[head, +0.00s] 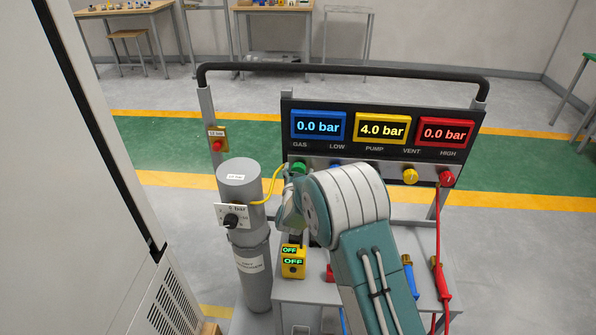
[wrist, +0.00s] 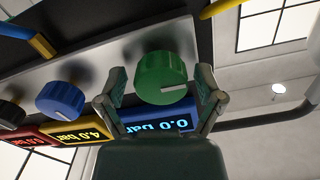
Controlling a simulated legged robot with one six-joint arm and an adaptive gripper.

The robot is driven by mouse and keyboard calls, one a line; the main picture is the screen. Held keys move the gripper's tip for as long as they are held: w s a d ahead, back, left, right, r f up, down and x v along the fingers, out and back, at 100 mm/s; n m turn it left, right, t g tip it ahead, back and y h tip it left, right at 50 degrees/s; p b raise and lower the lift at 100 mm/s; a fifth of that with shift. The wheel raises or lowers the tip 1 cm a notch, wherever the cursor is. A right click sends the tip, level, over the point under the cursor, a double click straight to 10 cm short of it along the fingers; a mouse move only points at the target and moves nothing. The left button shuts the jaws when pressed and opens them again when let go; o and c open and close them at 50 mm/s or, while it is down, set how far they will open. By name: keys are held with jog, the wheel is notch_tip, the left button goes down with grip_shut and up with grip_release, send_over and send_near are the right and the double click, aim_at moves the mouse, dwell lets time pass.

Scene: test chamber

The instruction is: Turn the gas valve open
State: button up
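The green knob (head: 299,168) sits below the GAS label on the panel, partly hidden by my arm in the head view. In the wrist view the green knob (wrist: 160,76) faces me with a white mark pointing toward the right. My gripper (wrist: 160,84) has one finger on each side of the knob, with a visible gap to it on both sides. It is open and holds nothing. In the head view my gripper (head: 291,205) is mostly hidden by my wrist. The blue display (head: 319,127) reads 0.0 bar.
A blue knob (wrist: 60,102) is beside the green one. The yellow display (head: 381,128) reads 4.0 bar and the red display (head: 445,131) 0.0 bar. A grey cylinder (head: 240,180) with a dial stands left. A yellow box (head: 293,262) shows OFF. A black rail (head: 340,70) runs above.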

jog(key=shift+s, duration=0.1)
jog(key=s, duration=1.1)
jog(key=shift+s+a, duration=0.3)
jog(key=shift+s, duration=0.1)
jog(key=s+d+r+n+g+y, duration=0.1)
jog(key=s+d+r+g, duration=0.3)
jog(key=r, duration=0.3)
jog(key=s+d+r+n+g+y, duration=0.1)
jog(key=s+d+r+g+y, duration=0.1)
jog(key=s+d+r, duration=0.4)
jog(key=s+d+r+g, duration=0.1)
jog(key=s+d+g, duration=0.1)
jog(key=s, duration=0.5)
jog(key=s+d+r+g+h, duration=0.1)
jog(key=s+d+g, duration=0.1)
jog(key=s+d, duration=0.3)
jog(key=s+d+r+n+g+h, duration=0.1)
jog(key=s+d+g, duration=0.1)
jog(key=s, duration=0.9)
jog(key=shift+d+r, duration=0.25)
jog(key=shift+d, duration=0.5)
